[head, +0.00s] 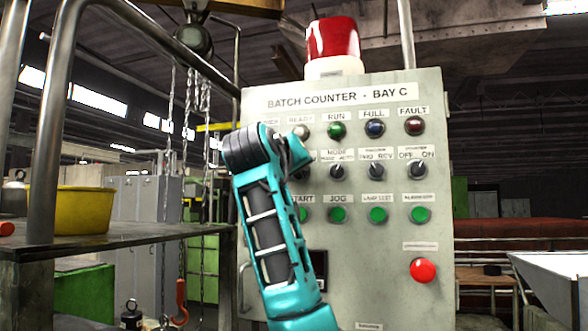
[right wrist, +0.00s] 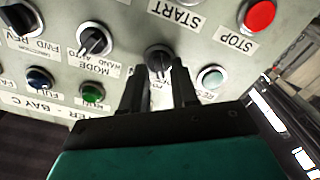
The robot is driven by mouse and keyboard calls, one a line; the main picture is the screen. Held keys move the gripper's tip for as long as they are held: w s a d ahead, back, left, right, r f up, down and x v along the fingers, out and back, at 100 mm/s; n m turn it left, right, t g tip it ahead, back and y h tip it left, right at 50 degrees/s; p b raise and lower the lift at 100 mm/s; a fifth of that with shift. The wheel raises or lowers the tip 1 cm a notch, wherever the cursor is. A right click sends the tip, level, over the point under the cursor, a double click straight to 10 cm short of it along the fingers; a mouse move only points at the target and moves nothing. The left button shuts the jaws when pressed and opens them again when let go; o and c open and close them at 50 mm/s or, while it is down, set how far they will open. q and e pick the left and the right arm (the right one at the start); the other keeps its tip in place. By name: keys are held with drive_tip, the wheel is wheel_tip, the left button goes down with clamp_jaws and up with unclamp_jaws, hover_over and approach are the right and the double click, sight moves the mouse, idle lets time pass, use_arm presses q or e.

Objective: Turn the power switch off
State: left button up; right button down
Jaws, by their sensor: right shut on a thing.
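The control panel (head: 352,250) reads "Batch Counter - Bay C" and stands upright in front of me. My right gripper (right wrist: 159,82) has one finger on each side of a black rotary knob, the power switch (right wrist: 158,57), and is shut on it. The right wrist view is upside down, and the switch's label is mostly covered by the fingers. In the head view my teal right arm reaches up to the panel's left side and hides most of this switch. I cannot read its exact setting. My left gripper is not in view.
A red stop button (right wrist: 257,16) is nearby. A red beacon (head: 333,38) tops the panel. A yellow bowl (head: 72,211) sits on a bench at left.

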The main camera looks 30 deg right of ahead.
drive_tip(key=c, duration=0.9)
unclamp_jaws()
drive_tip(key=b+v, duration=0.2)
drive_tip(key=v, duration=1.1)
drive_tip(key=shift+b, duration=0.35)
drive_tip(key=shift+d, duration=0.1)
